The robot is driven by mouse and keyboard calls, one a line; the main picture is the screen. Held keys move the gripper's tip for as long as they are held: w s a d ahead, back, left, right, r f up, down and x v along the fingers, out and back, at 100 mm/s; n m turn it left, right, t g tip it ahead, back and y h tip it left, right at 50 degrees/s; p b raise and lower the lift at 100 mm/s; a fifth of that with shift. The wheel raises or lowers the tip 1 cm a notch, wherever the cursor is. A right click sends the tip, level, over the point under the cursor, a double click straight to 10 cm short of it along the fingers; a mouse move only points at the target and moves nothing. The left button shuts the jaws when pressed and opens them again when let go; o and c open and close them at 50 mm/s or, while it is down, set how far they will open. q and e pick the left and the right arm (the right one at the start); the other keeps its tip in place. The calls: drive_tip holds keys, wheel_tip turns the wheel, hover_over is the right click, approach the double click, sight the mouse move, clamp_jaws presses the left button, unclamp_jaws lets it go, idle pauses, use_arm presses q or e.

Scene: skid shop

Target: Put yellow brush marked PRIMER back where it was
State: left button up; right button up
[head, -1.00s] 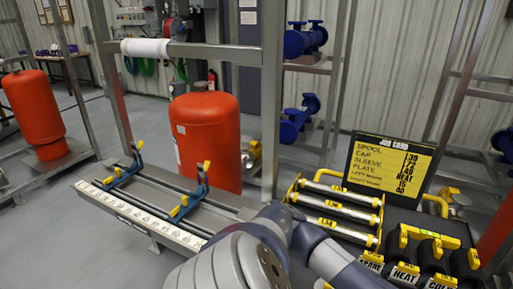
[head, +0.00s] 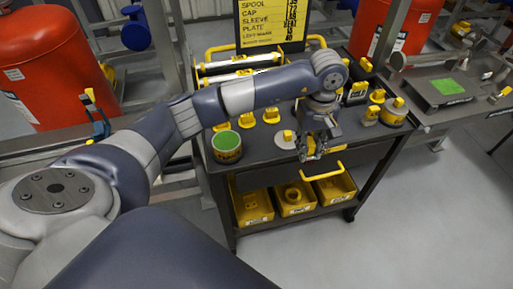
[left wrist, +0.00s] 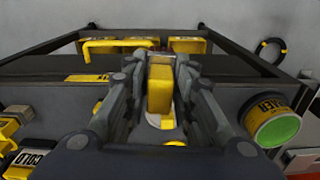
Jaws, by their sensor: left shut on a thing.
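My left gripper (head: 318,146) is over the front part of the dark cart top. It is shut on a yellow block-like piece, the yellow brush (left wrist: 159,90), which shows between the fingers in the left wrist view. The PRIMER marking cannot be read. The brush's lower end is hidden by the fingers, and I cannot tell whether it touches the cart. A can with a green top (head: 227,147) stands to the left on the cart; it also shows in the left wrist view (left wrist: 277,128). My right gripper is not in view.
A pale disc (head: 284,140) with a yellow piece lies just left of the gripper. Several yellow-topped items stand behind. The yellow front handle (head: 325,172) and yellow bins (head: 252,207) are below. A job card (head: 272,22) stands at the back. The floor at right is clear.

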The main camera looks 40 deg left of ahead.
use_arm(q)
drive_tip(key=shift+w+d+r+n, duration=0.2)
drive_tip(key=shift+w+n, duration=0.1)
drive_tip(key=shift+w, duration=0.2)
drive_tip(key=a+p, duration=0.1)
drive_tip(key=a, duration=0.2)
drive_tip(key=shift+s+r, duration=0.1)
drive_tip(key=shift+r, duration=0.05)
drive_tip(key=a+p, duration=0.1)
drive_tip(key=a, duration=0.2)
drive_tip(key=s+a+p, duration=0.1)
drive_tip(key=a, duration=0.3)
drive_tip(key=a+f+p, duration=0.1)
drive_tip(key=a, duration=0.3)
drive_tip(key=shift+s+a, duration=0.1)
drive_tip(key=shift+s, duration=0.2)
drive_tip(key=shift+a+f, duration=0.15)
drive_tip(key=shift+a, duration=0.4)
drive_tip(key=f+p, duration=0.1)
drive_tip(key=f, duration=0.2)
drive_tip(key=shift+s+a+p, duration=0.1)
drive_tip(key=shift+a+p, duration=0.25)
drive_tip(key=shift+p, duration=0.05)
drive_tip(key=shift+f, duration=0.3)
